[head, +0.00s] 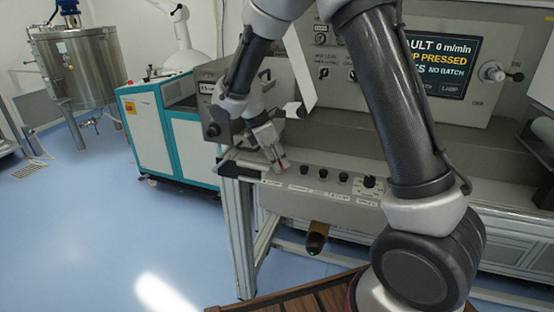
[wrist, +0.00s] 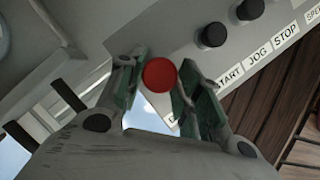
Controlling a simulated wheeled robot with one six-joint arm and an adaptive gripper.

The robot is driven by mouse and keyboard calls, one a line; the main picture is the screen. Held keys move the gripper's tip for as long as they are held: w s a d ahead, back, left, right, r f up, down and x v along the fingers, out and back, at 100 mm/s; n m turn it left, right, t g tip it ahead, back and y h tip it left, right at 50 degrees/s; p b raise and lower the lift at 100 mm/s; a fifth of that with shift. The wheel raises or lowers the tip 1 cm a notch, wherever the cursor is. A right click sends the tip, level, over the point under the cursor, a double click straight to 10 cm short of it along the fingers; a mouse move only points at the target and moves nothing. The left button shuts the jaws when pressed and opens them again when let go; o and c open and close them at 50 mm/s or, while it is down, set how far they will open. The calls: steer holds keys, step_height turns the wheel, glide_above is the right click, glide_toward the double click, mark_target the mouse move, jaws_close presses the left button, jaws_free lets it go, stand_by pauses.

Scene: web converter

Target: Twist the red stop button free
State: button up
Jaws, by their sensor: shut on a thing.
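The red stop button (wrist: 160,75) shows as a round red cap in the wrist view, between the two green-padded fingers of my gripper (wrist: 158,84). The fingers are closed in on its sides. In the head view my gripper (head: 279,166) points down at the left end of the grey control panel, and only a trace of red shows at its fingertips. The button's base and collar are hidden by the fingers.
The control panel (head: 321,191) carries several black knobs (head: 343,177) to the right of my gripper. A white and teal cabinet (head: 150,132) stands at the left. Blue floor (head: 90,235) is clear.

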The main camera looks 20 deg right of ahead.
steer(key=shift+w+m+g+y, duration=0.15)
steer(key=shift+m+g, duration=0.4)
steer(key=shift+m, duration=0.9)
steer(key=shift+w+m+g+y, duration=0.15)
steer(key=shift+m+g, duration=0.4)
steer(key=shift+m, duration=0.9)
steer(key=shift+s, duration=0.15)
steer(key=o, duration=1)
steer(key=v, duration=1.2)
